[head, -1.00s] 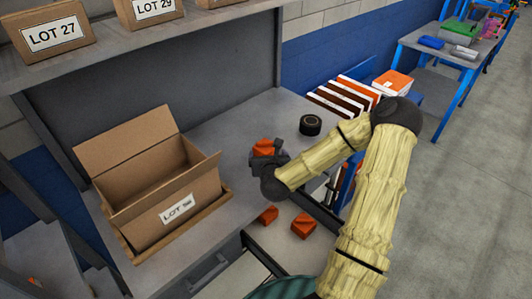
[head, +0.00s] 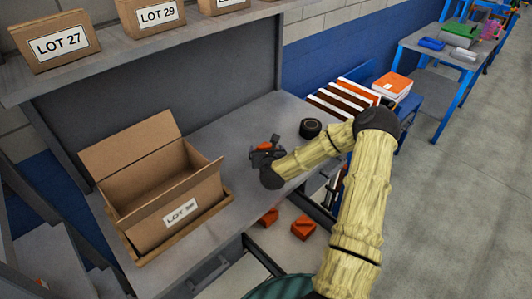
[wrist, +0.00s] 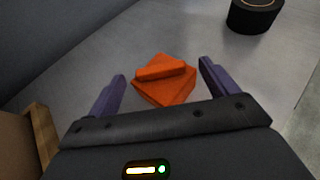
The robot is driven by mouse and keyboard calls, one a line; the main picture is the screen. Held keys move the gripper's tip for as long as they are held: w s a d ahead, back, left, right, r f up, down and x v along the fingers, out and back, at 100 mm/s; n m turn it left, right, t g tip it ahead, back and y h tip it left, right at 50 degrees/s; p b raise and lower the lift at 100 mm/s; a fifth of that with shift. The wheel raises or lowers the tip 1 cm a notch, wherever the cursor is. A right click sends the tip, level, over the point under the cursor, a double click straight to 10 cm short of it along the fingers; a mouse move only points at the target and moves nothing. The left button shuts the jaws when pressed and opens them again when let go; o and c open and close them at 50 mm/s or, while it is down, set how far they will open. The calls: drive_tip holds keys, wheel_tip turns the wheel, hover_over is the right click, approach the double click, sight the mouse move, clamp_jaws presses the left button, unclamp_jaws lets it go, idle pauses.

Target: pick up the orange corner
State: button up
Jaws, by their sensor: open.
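An orange corner (wrist: 166,83) lies on the grey workbench, between and just beyond the two fingers in the wrist view. In the head view only a small part of this orange corner (head: 265,146) shows behind my gripper (head: 266,153). My gripper is open, and in the wrist view its purple fingers (wrist: 164,80) stand on either side of the corner. No contact with the corner can be seen. Two more orange corners lie lower down, one on the left (head: 268,217) and one on the right (head: 303,228).
An open cardboard box (head: 155,190) with a lot label stands left of my gripper. A black roll (head: 310,128) sits on the bench (head: 225,135) to the right of the corner. Labelled boxes stand on the shelf (head: 110,65) above.

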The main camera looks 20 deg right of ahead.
drive_tip(key=shift+w+d+f, duration=0.1)
drive_tip(key=shift+w+f, duration=0.1)
drive_tip(key=shift+w, duration=0.25)
drive_tip(key=shift+c, duration=0.3)
drive_tip(key=c, duration=1)
